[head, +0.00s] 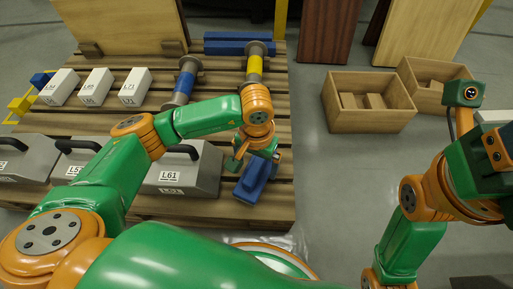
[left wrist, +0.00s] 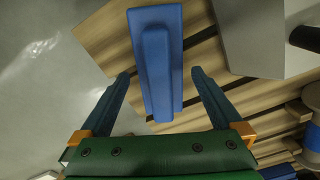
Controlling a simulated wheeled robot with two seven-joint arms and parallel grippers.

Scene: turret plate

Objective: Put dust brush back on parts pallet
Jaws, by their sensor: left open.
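A blue block-like piece with a raised ridge, which I take for the dust brush (head: 252,182), lies on the front right part of the wooden parts pallet (head: 265,212). My left gripper (head: 256,162) is above it and hides part of it. In the left wrist view the dust brush (left wrist: 162,70) lies lengthwise between the two spread fingers of my left gripper (left wrist: 160,74), with a gap on each side. The left gripper is open and empty. My right arm is at the right of the head view, but its fingers do not show.
Grey cases with black handles (head: 182,172) stand on the pallet left of the brush, partly behind my arm. White labelled boxes (head: 135,88), a blue spool (head: 183,82) and a yellow spool (head: 255,65) stand farther back. Wooden crates (head: 368,118) are on the floor at right.

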